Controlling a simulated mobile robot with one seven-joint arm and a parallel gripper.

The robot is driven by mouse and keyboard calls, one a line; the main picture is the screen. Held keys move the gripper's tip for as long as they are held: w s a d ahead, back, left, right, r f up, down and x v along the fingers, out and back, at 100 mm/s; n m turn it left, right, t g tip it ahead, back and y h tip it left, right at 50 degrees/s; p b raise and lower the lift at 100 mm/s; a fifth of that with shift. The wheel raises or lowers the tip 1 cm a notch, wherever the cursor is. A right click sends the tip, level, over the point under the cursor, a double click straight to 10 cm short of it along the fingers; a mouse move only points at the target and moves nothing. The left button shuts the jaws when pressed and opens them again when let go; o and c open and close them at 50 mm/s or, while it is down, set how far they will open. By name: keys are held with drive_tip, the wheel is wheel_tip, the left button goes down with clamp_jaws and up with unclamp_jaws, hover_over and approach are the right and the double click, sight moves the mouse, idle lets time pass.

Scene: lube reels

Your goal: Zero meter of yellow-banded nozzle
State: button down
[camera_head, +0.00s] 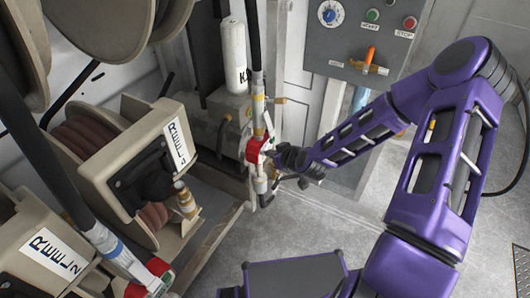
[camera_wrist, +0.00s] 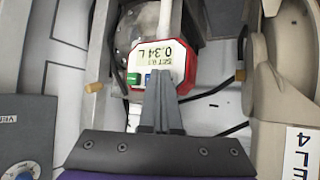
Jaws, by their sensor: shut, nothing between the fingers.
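The yellow-banded nozzle (camera_head: 258,105) hangs upright on its hose beside the cabinet in the head view. Its red meter (camera_head: 254,150) sits below the band. In the wrist view the meter (camera_wrist: 176,66) faces me, its display upside down and seeming to read 0.34 L above a smaller SET line. A green button (camera_wrist: 134,79) and a partly covered blue button (camera_wrist: 149,76) lie along its near edge. My gripper (camera_head: 273,154) is shut and empty, right at the meter. In the wrist view its fingertips (camera_wrist: 160,75) overlap the meter's edge by the blue button; contact cannot be told.
A second nozzle with a blue band (camera_head: 111,248) and a red meter is at lower left. Reel 4 (camera_head: 140,165) and Reel 2 (camera_head: 45,250) stand left. A control panel (camera_head: 355,30) with buttons is behind. The floor (camera_head: 310,225) at centre is clear.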

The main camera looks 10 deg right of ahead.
drive_tip(key=shift+w+a, duration=0.15)
drive_tip(key=shift+a, duration=0.1)
idle(0.6)
drive_tip(key=shift+s+d, duration=0.65)
drive_tip(key=shift+d, duration=0.3)
drive_tip(key=shift+s+d, duration=0.75)
drive_tip(key=shift+d, duration=0.3)
drive_tip(key=shift+s+d, duration=0.75)
drive_tip(key=shift+d, duration=0.25)
